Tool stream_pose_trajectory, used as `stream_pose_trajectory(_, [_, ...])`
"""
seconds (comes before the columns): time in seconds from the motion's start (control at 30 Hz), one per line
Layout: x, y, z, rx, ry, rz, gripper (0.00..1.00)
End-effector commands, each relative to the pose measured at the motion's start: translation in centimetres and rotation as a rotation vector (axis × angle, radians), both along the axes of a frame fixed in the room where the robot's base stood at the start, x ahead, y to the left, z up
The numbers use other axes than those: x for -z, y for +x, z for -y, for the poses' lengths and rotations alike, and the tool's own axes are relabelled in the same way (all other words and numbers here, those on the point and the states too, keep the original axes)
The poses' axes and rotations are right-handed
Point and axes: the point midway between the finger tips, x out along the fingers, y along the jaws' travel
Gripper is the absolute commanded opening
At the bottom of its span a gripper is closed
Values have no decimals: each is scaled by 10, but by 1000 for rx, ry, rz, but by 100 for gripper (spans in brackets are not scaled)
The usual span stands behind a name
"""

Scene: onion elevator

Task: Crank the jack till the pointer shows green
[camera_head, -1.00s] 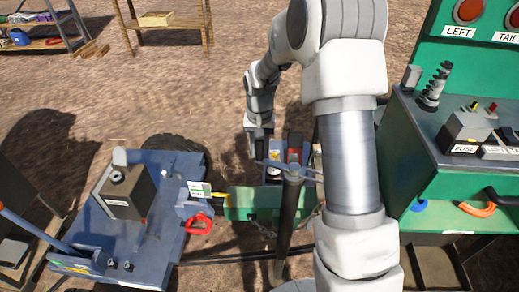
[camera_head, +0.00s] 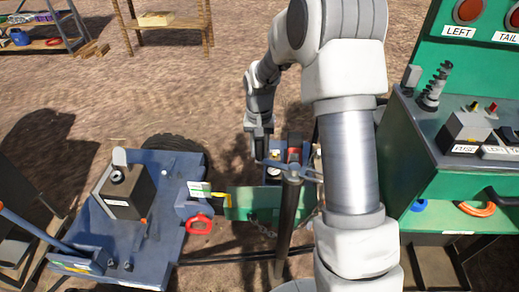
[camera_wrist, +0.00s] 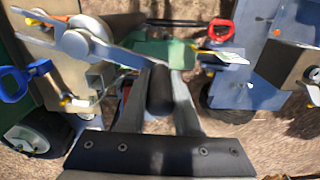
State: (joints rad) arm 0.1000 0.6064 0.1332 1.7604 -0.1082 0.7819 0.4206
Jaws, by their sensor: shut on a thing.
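The jack (camera_head: 287,215) is a dark upright post with a grey crank (camera_head: 305,172) across its top. In the wrist view the crank arm (camera_wrist: 118,52) runs from its round hub to a black grip (camera_wrist: 160,92). My gripper (camera_wrist: 158,100) is shut on that black grip; it shows in the head view (camera_head: 262,155) just left of the post top. A yellow pointer (camera_head: 218,195) lies beside a small white and green card (camera_head: 199,188). The card also shows in the wrist view (camera_wrist: 222,57). Which colour the pointer meets is too small to tell.
A blue trailer (camera_head: 150,240) with a red loop handle (camera_head: 199,224) stands left of the green tongue (camera_head: 248,205). A green console (camera_head: 450,185) stands close on the right. Shelves (camera_head: 170,20) stand far back. Open dirt lies behind my gripper.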

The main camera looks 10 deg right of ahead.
Motion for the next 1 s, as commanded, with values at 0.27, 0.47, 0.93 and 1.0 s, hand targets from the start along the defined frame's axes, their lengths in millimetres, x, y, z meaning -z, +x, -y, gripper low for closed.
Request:
stream_pose_trajectory(0.27, [-1, 0, 0, -1, 0, 0, 0])
stream_pose_trajectory(0.47, [-1, 1, 0, 4, 0, 0, 0])
stream_pose_trajectory(0.93, [0, 21, 18, 237, -2, 3, 0])
stream_pose_trajectory(1.0, [-1, 25, 22, 290, -1, 4, 0])
